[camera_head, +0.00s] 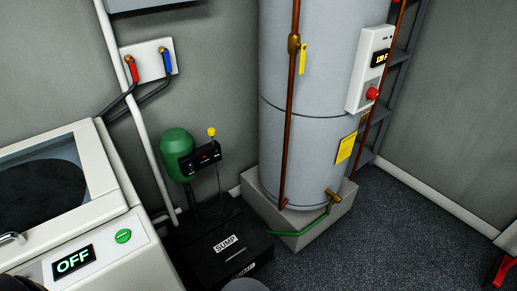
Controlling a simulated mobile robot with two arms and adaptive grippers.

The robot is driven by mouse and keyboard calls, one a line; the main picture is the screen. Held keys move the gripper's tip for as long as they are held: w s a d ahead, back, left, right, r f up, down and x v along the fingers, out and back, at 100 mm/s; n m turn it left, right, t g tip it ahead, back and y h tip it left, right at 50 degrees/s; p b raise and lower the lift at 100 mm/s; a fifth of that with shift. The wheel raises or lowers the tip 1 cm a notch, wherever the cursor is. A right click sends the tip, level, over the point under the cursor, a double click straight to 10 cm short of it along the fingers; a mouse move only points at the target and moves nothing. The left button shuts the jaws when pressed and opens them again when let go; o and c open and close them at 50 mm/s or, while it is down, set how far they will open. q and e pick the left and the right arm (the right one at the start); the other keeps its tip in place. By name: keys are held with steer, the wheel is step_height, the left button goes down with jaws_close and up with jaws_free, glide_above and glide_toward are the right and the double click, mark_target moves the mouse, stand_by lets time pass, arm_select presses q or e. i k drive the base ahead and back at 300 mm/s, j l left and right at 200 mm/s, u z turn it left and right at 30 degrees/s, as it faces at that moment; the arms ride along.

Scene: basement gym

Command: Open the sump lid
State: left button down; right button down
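The sump is a low black box on the floor between the washing machine and the water heater. Its black lid (205,238) has a white "SUMP" label on top and appears to lie flat and closed. A second white label on the front face is partly cut off at the bottom. A green rounded pump unit (175,150) with a black control panel (207,158) stands at the back of the sump, with a yellow-topped rod beside it. Neither gripper can be made out in the view. A dark grey rounded shape at the bottom edge covers part of the sump's front.
A white washing machine (120,248) with an "OFF" display is close on the left. A grey water heater (310,110) on a concrete plinth (300,238) stands right of the sump, with a green hose at its foot.

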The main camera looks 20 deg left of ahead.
mark_target(221, 253)
steer(key=j+u, duration=0.1)
steer(key=u, duration=0.9)
steer(key=i+l, duration=0.05)
